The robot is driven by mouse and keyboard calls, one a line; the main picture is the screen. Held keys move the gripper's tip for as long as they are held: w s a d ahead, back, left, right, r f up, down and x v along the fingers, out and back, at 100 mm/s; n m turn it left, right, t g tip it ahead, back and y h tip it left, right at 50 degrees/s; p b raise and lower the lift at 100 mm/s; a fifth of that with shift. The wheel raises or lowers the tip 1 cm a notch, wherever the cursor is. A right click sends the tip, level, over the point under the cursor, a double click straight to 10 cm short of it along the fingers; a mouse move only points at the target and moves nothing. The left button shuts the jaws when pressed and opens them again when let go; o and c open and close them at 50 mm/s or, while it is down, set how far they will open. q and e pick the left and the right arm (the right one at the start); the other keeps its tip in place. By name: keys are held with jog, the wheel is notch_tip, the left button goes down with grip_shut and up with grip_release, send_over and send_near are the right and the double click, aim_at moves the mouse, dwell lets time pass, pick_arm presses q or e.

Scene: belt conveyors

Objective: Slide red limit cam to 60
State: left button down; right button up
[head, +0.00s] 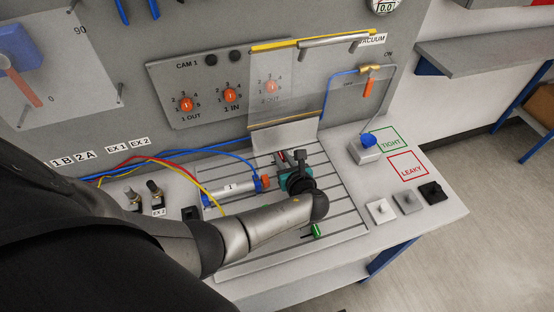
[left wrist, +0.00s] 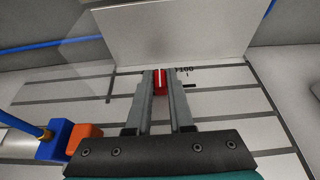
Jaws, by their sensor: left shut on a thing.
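The red limit cam (left wrist: 160,82) is between the two fingers of my left gripper (left wrist: 161,86) in the left wrist view. The fingers are shut on it. Printed marking that seems to read 100 is just right of it, with a short black mark below. In the head view my left gripper (head: 285,158) reaches down to the slotted plate (head: 340,215), and a little of the red cam (head: 280,157) shows beside the fingers. The 60 mark cannot be made out. My right gripper is not in view.
A cylinder labelled 1 (head: 230,189) with orange and blue ends lies left of the gripper. A green piece (head: 317,231) sits nearer on the plate. A clear panel (head: 300,80) and a pale upright plate (left wrist: 170,35) stand behind. Hoses run at the left.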

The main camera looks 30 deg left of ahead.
pick_arm(q)
jog(key=shift+s+f, duration=0.1)
jog(key=c, duration=1.1)
grip_release()
jog(key=p+v, duration=0.2)
jog(key=v, duration=1.3)
jog(key=shift+s+d+r+p, duration=0.1)
jog(key=shift+r+p, duration=0.1)
jog(key=shift+p, duration=0.2)
